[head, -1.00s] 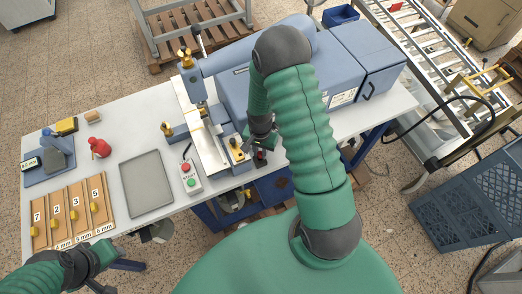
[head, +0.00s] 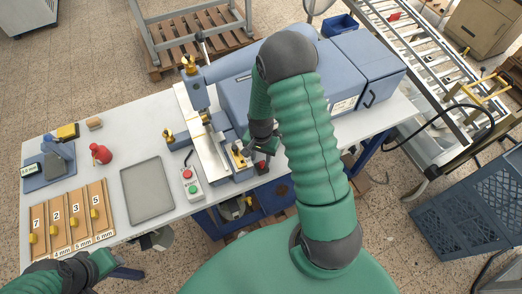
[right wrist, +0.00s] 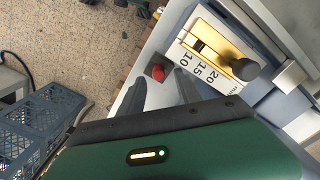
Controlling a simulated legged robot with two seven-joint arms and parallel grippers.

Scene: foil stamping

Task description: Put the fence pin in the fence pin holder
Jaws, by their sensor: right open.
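A small red-topped piece (right wrist: 158,73) stands at the machine's front edge, near the space between my right fingertips. My right gripper (right wrist: 158,88) is open and empty, beside the scale plate. My left gripper (head: 107,262) is at the table's front left; its fingers are too small to read.
A start/stop button box (head: 191,184) and a grey tray (head: 147,191) lie left of the machine. A blue crate (head: 468,210) stands on the floor at right.

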